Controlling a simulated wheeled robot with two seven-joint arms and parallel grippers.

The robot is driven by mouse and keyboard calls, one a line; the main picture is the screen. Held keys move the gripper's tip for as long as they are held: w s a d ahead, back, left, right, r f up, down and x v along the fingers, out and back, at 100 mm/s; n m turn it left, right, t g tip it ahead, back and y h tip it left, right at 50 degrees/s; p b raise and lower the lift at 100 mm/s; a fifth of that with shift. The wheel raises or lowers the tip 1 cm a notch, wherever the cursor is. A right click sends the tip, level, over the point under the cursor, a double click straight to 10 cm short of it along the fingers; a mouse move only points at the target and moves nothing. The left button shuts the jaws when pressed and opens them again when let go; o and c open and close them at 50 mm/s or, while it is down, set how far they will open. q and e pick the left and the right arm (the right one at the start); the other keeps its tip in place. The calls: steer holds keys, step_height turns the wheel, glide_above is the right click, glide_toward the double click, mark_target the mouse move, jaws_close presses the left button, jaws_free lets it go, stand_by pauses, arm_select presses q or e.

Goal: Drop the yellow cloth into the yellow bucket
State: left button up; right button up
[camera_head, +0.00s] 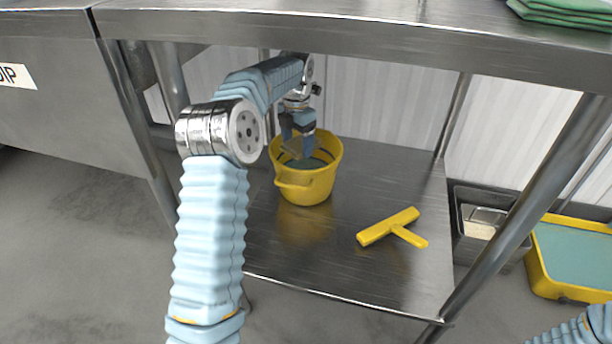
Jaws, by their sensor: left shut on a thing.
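The yellow bucket (306,188) stands upright on the lower steel shelf, and its inside looks bluish-grey. My left gripper (299,146) reaches down under the tabletop and is at the bucket's mouth, its fingers just inside the rim. It is shut on a small dull yellow-tan piece, which seems to be the yellow cloth (292,149). The cloth is mostly hidden by the fingers, and I cannot tell whether it touches the bucket. My right gripper is out of view; only part of that arm shows at the lower right corner.
A yellow squeegee (392,229) lies on the lower shelf (350,270) right of the bucket. The steel tabletop (330,32) is overhead, with folded green cloths (565,10) on it. A table leg (520,215), a grey bin (478,215) and a yellow container (572,292) are at the right.

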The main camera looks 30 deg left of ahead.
arm_select(q)
steer(key=shift+f, duration=0.4)
steer(key=shift+r, duration=0.1)
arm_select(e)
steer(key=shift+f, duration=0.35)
arm_select(q)
steer(key=o, duration=1.1)
steer(key=shift+c, duration=0.2)
steer(key=shift+r, duration=0.1)
step_height(320, 180, up, 12)
steer(key=p, duration=0.4)
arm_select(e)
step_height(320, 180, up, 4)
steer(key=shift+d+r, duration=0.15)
